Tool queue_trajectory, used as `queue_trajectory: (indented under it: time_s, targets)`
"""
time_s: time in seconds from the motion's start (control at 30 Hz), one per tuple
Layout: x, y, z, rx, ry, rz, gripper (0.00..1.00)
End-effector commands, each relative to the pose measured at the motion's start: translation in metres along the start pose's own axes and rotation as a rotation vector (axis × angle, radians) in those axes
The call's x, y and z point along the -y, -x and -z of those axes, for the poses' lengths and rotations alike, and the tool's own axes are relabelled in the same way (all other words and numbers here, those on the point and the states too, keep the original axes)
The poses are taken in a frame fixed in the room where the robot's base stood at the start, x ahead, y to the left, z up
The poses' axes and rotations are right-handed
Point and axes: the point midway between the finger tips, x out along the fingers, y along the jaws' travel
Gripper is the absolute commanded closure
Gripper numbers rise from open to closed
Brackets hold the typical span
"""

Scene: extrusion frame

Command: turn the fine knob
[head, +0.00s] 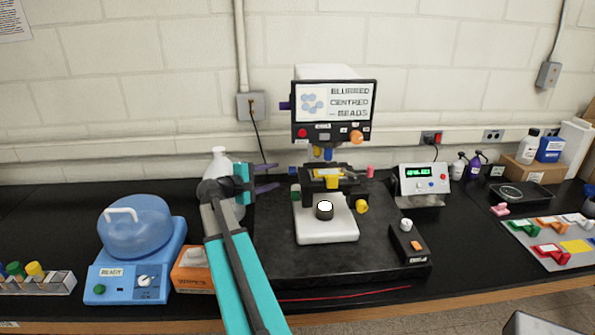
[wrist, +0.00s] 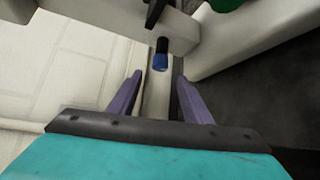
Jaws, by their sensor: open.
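The microscope stands on a dark slab; its white base (head: 328,228) faces me and its screen (head: 334,103) reads "BLURRED CENTRED – BEADS". A blue knob (head: 293,171) sticks out at the left of the stage, above a green knob (head: 296,191). A yellow knob (head: 361,206) is low on the right and a pink one (head: 370,171) above it. No label shows which knob is fine. My gripper (head: 266,178) is open and empty, left of the blue and green knobs. In the wrist view, the blue knob (wrist: 160,61) lies beyond and between the purple fingertips (wrist: 159,88), apart from them.
A blue centrifuge (head: 137,255) and an orange wipes box (head: 190,272) are to the left. A control box (head: 408,243) and a display unit (head: 424,180) stand right of the microscope. The slab's front left is clear.

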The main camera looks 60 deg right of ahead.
Motion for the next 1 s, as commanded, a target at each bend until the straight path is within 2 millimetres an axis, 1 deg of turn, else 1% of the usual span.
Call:
queue_trajectory:
  time_s: [0.27, 0.9, 1.0]
  targets:
    - [-0.003, -0.022, -0.002, 0.005, 0.001, 0.001, 0.55]
    - [-0.003, -0.113, -0.003, 0.006, 0.001, 0.001, 0.55]
    - [-0.003, -0.124, -0.002, 0.006, 0.0, 0.001, 0.55]
